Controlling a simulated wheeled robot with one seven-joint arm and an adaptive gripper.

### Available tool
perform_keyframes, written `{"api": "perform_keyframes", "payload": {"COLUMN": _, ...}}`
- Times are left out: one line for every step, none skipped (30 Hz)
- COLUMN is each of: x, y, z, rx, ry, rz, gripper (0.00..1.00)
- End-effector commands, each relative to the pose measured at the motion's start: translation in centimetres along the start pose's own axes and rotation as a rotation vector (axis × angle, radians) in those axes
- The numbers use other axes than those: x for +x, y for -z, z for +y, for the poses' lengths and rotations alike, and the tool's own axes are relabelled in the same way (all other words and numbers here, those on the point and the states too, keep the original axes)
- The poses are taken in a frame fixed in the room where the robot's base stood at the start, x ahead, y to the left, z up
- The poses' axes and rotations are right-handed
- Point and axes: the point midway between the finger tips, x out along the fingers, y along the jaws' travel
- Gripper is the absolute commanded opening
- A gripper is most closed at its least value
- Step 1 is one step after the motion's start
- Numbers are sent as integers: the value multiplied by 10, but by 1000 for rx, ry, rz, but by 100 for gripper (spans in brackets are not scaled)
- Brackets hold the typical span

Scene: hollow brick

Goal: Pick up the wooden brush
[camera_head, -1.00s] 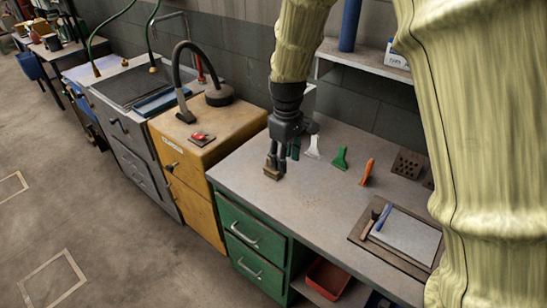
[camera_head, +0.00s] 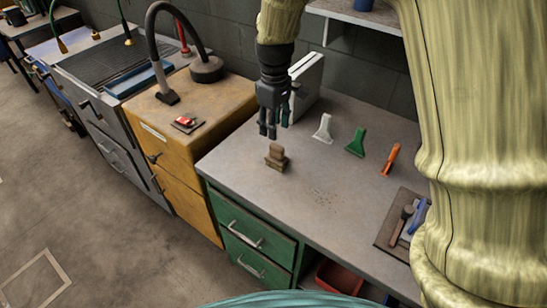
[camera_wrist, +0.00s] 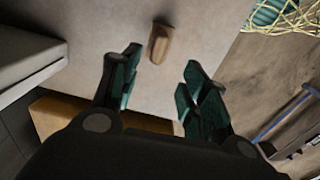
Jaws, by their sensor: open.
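The wooden brush (camera_head: 276,157), a small brown block-like piece, stands on the grey worktop (camera_head: 325,180) near its left front edge. In the wrist view the brush (camera_wrist: 160,43) lies ahead of my fingers, between their lines and apart from both. My gripper (camera_head: 267,130) hangs above the worktop, just behind and slightly left of the brush in the head view. In the wrist view my gripper (camera_wrist: 157,85) has its two teal-padded fingers spread, with nothing between them.
A white scraper (camera_head: 323,129), a green scraper (camera_head: 356,143) and an orange-handled tool (camera_head: 391,158) stand along the back. A tray with tools (camera_head: 386,236) lies at right. A yellow cabinet (camera_head: 185,112) adjoins at left.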

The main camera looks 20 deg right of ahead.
Motion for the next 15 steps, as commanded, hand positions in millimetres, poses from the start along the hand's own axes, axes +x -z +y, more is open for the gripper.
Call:
{"api": "perform_keyframes", "payload": {"x": 4, "y": 0, "z": 0, "rx": 1, "ry": 0, "rz": 0, "gripper": 45}}
{"api": "perform_keyframes", "payload": {"x": 5, "y": 0, "z": 0, "rx": 1, "ry": 0, "rz": 0, "gripper": 45}}
{"api": "perform_keyframes", "payload": {"x": 8, "y": 0, "z": 0, "rx": 0, "ry": 0, "rz": 0, "gripper": 45}}
{"api": "perform_keyframes", "payload": {"x": 10, "y": 0, "z": 0, "rx": 0, "ry": 1, "rz": -1, "gripper": 45}}
{"api": "perform_keyframes", "payload": {"x": 14, "y": 0, "z": 0, "rx": 0, "ry": 1, "rz": -1, "gripper": 45}}
{"api": "perform_keyframes", "payload": {"x": 19, "y": 0, "z": -1, "rx": 0, "ry": 2, "rz": -2, "gripper": 45}}
{"api": "perform_keyframes", "payload": {"x": 23, "y": 0, "z": -1, "rx": 0, "ry": 2, "rz": -2, "gripper": 45}}
{"api": "perform_keyframes", "payload": {"x": 27, "y": 0, "z": -1, "rx": 0, "ry": 2, "rz": -2, "gripper": 45}}
{"api": "perform_keyframes", "payload": {"x": 32, "y": 0, "z": -1, "rx": -1, "ry": 2, "rz": -2, "gripper": 45}}
{"api": "perform_keyframes", "payload": {"x": 36, "y": 1, "z": -1, "rx": -2, "ry": 2, "rz": -2, "gripper": 45}}
{"api": "perform_keyframes", "payload": {"x": 39, "y": 1, "z": -1, "rx": -3, "ry": 1, "rz": -2, "gripper": 45}}
{"api": "perform_keyframes", "payload": {"x": 43, "y": 1, "z": -1, "rx": -3, "ry": 1, "rz": -1, "gripper": 45}}
{"api": "perform_keyframes", "payload": {"x": 46, "y": 1, "z": -1, "rx": -3, "ry": 2, "rz": -1, "gripper": 45}}
{"api": "perform_keyframes", "payload": {"x": 49, "y": 1, "z": -1, "rx": -3, "ry": 2, "rz": -1, "gripper": 45}}
{"api": "perform_keyframes", "payload": {"x": 52, "y": 2, "z": -1, "rx": -3, "ry": 1, "rz": -1, "gripper": 45}}
